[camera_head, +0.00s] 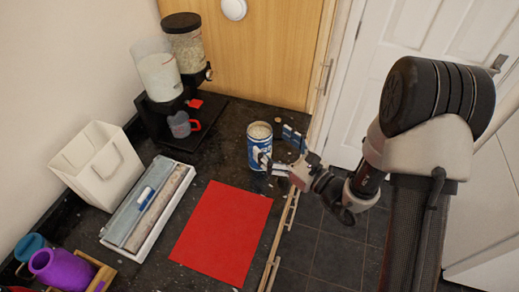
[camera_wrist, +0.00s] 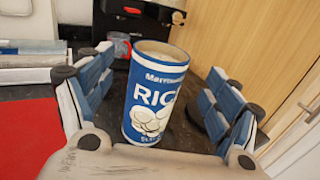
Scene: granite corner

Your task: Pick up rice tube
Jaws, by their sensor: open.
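The rice tube (camera_head: 259,150) is a blue and white cylinder with a pale top, standing on the dark granite counter near its right edge. In the wrist view the rice tube (camera_wrist: 154,95) shows its "RIC" lettering and looks slightly tilted in the picture. My gripper (camera_head: 280,150) is at the right side of the tube in the head view. In the wrist view my gripper (camera_wrist: 160,95) is open, with blue-padded fingers on both sides of the tube. Gaps show between the fingers and the tube, clearer on the right. The tube's lowest part is close to my palm.
A red sheet (camera_head: 222,232) lies in front of the tube. A dispenser (camera_head: 160,75) with a grey cup (camera_head: 180,125) stands behind left. The counter edge is close on the right.

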